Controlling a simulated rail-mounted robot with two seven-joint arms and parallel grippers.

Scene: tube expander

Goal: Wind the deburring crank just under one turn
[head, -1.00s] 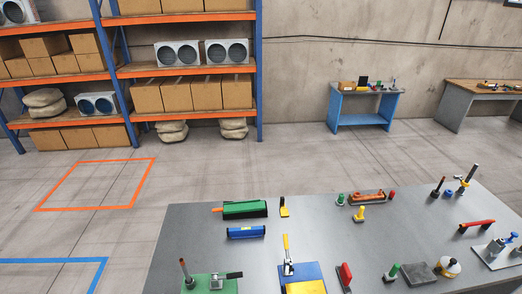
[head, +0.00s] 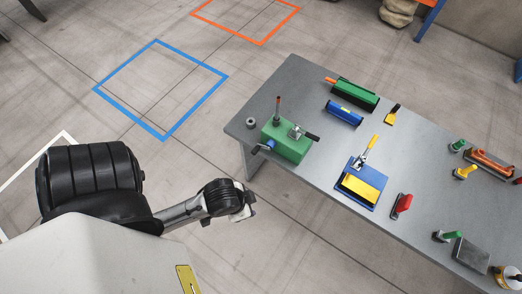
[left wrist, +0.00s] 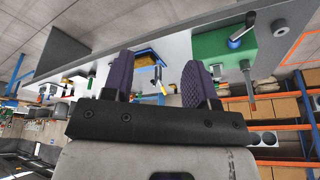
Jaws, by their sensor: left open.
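The green deburring block (head: 287,141) stands at the near left corner of the grey table. Its crank, with a blue hub (head: 269,144) and a dark handle (head: 256,150), sticks out on the left face toward the table edge. The left wrist view also shows the green block (left wrist: 213,44), blue hub (left wrist: 235,43) and black handle (left wrist: 250,22) at the upper right. My left gripper (left wrist: 155,65) is open and empty, with dark purple fingers apart; the crank is beyond the right finger, not between the fingers. My right gripper is out of view.
The grey table (head: 330,90) carries a blue base with a yellow block (head: 361,187), a red-handled tool (head: 401,206) and a blue bar (head: 343,113). A small grey ring (head: 251,122) lies near the corner. The floor left of the table is open.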

